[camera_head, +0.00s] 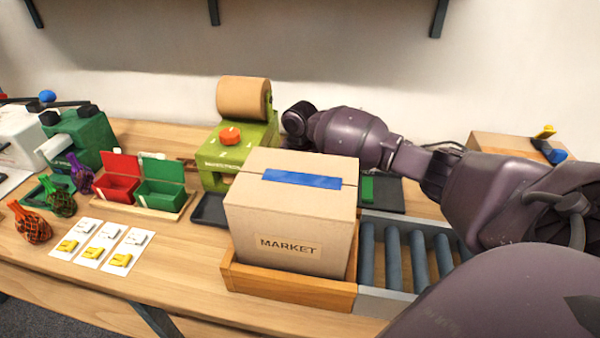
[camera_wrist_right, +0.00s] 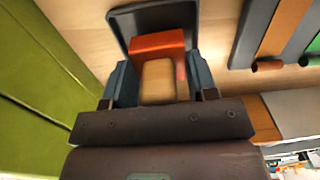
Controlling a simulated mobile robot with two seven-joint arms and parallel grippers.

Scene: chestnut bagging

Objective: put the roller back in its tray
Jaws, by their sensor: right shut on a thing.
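The roller (camera_wrist_right: 158,83), an orange-red block with a pale wooden part, sits between the blue-grey fingers of my right gripper (camera_wrist_right: 158,88) in the right wrist view. The gripper is shut on it. A dark grey tray (camera_wrist_right: 122,22) lies just beyond and around the roller's far end in that view; I cannot tell whether the roller touches its floor. In the head view, a dark tray edge (camera_head: 209,211) shows left of the cardboard box, which hides the roller and my right gripper. My left gripper is not in view.
The MARKET box (camera_head: 290,215) stands in a wooden frame beside rollers of a conveyor (camera_head: 392,255). A green machine (camera_head: 222,160) with a brown paper roll is close left of my right wrist. Red (camera_head: 120,187) and green bins (camera_head: 160,193) stand farther left. A second dark tray (camera_head: 390,193) lies right.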

